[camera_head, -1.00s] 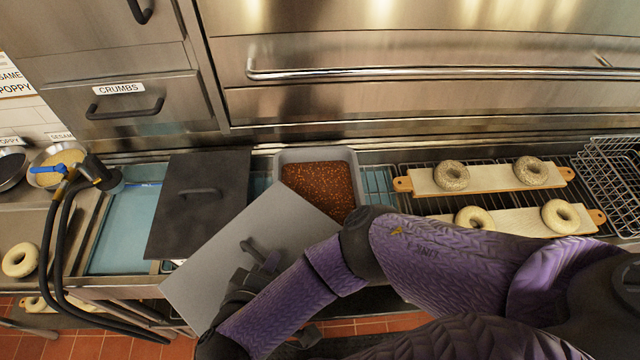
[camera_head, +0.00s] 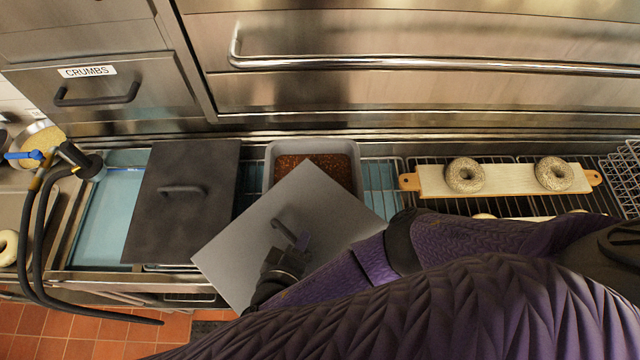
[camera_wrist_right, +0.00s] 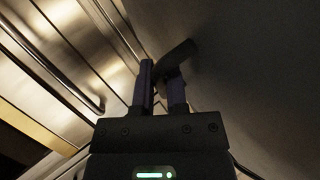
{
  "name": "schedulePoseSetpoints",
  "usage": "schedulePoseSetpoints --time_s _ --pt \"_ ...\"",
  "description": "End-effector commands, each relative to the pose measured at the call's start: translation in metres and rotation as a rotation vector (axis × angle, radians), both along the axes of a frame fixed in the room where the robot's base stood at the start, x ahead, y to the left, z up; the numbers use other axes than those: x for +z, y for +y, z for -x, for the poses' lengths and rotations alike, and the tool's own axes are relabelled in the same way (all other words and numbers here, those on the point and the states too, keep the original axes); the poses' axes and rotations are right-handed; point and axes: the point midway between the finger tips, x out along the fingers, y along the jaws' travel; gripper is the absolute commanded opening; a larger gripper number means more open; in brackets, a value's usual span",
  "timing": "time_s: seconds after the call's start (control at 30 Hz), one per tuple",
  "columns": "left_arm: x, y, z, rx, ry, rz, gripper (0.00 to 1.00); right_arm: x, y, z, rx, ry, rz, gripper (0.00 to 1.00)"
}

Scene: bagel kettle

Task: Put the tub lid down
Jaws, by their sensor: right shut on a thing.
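The tub lid (camera_head: 330,205) is a flat grey square plate with a dark handle (camera_head: 289,233). In the head view it is held at an angle over the front of a grey tub (camera_head: 355,160) of reddish-brown contents, hiding part of it. My right gripper (camera_head: 292,246) is shut on the lid's handle. In the right wrist view the fingers (camera_wrist_right: 163,95) close around the handle (camera_wrist_right: 177,55), and the lid's dark face (camera_wrist_right: 255,70) fills the right side. My left gripper is not in view.
A dark lid (camera_head: 190,225) with its own handle lies left of the tub. Beyond it are a blue-floored basin (camera_head: 115,225) and a hose (camera_head: 35,240). On the right, a board (camera_head: 515,180) with bagels rests on a wire rack. Steel drawers and an oven front stand behind.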

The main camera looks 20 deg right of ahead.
Motion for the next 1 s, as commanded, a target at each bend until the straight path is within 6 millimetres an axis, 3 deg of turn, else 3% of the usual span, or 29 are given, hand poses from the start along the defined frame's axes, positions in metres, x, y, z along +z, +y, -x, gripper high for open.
schedulePoseSetpoints --time_s 0.03,0.2,0.33,0.5,0.67,1.0 --pt "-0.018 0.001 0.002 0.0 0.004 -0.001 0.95 -0.008 -0.011 -0.017 -0.001 -0.008 0.002 0.0" --pt "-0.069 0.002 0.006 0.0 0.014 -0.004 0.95 -0.013 -0.044 -0.066 -0.003 -0.007 0.001 0.0" --pt "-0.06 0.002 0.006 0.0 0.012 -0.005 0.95 -0.002 -0.059 -0.09 -0.003 -0.002 0.003 0.0" --pt "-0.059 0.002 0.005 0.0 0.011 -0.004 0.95 -0.004 -0.074 -0.111 -0.003 -0.001 0.003 0.0" --pt "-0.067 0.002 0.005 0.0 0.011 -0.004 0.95 -0.034 -0.072 -0.109 0.0 0.001 0.002 0.0" --pt "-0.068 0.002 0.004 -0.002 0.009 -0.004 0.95 -0.039 -0.072 -0.109 -0.001 0.001 0.0 0.0"
